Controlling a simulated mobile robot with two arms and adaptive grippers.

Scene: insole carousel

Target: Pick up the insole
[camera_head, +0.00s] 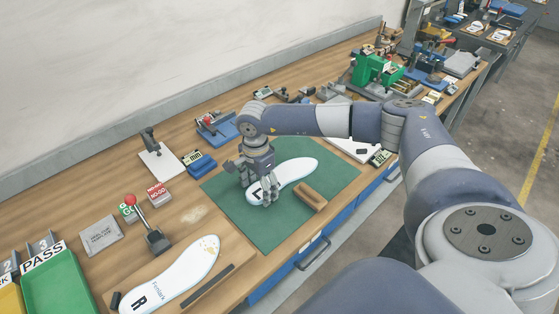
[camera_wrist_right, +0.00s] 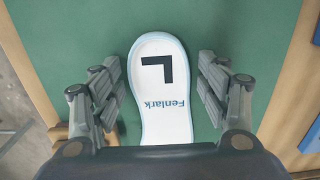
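A white insole (camera_head: 298,170) with a pale blue edge lies on the green mat (camera_head: 240,222). In the right wrist view the insole (camera_wrist_right: 163,75) carries a black "L" and the word "Fenlark". My right gripper (camera_head: 262,192) is over the insole's heel end in the head view. In the wrist view my right gripper (camera_wrist_right: 163,88) is open, with one finger on each side of the insole and a gap on both sides. Whether the fingertips touch the mat is unclear. My left gripper is not in view.
A wooden block (camera_head: 310,196) lies on the mat close to the insole's right side. A second insole marked "R" (camera_head: 178,278) lies at the front left. A green PASS bin (camera_head: 60,285) and a red-knobbed lever (camera_head: 148,222) stand at left.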

